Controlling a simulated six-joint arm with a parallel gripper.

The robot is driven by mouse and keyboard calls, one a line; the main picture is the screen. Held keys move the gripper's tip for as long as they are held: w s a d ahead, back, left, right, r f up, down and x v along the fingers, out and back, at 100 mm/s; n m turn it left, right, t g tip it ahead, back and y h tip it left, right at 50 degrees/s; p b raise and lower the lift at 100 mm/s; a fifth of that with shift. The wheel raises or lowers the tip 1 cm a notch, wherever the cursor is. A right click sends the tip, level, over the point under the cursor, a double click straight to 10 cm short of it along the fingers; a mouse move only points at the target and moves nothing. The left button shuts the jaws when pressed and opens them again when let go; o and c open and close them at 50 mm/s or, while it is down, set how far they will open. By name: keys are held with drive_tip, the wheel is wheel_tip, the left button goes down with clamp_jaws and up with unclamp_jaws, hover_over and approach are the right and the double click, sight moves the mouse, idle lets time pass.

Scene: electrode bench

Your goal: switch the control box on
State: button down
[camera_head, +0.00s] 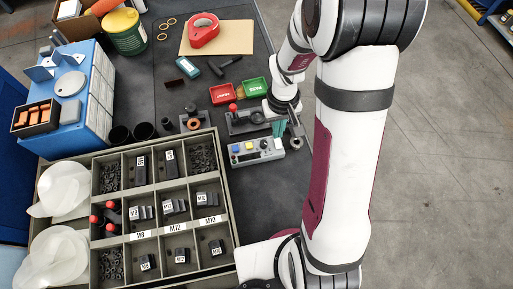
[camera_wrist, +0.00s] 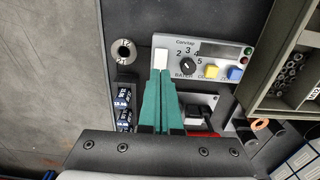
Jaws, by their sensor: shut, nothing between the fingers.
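The control box (camera_head: 257,151) is a small grey box on the dark bench, right of the compartment tray. In the wrist view the control box (camera_wrist: 205,35) shows a black numbered dial (camera_wrist: 187,65), a yellow button (camera_wrist: 211,72), a blue button (camera_wrist: 234,73) and a dark display (camera_wrist: 220,49). A white switch (camera_wrist: 160,57) sits at its left end; I cannot tell its position. My gripper (camera_wrist: 160,74) has green fingers, shut and empty, with tips right at the switch; contact is unclear. In the head view my gripper (camera_head: 278,131) is over the box's right end.
The compartment tray (camera_head: 163,187) is left of the box. A fixture with a red knob (camera_head: 233,108) stands just behind it. Red (camera_head: 222,94) and green (camera_head: 256,87) bins lie further back. Bare bench (camera_head: 272,200) is in front of the box.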

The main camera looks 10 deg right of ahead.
drive_tip(key=shift+f, duration=0.9)
idle(0.3)
wheel_tip(320, 180, up, 6)
drive_tip(key=shift+r, duration=0.55)
drive_tip(key=s+a+r+m+y, duration=0.1)
drive_tip(key=s+a+r+m, duration=0.1)
drive_tip(key=s+r, duration=0.3)
drive_tip(key=s+a+r+m, duration=0.3)
drive_tip(key=s+a+r, duration=0.2)
drive_tip(key=s, duration=0.9)
drive_tip(key=shift+a+r+m+y, duration=0.3)
drive_tip(key=shift+r+y, duration=0.1)
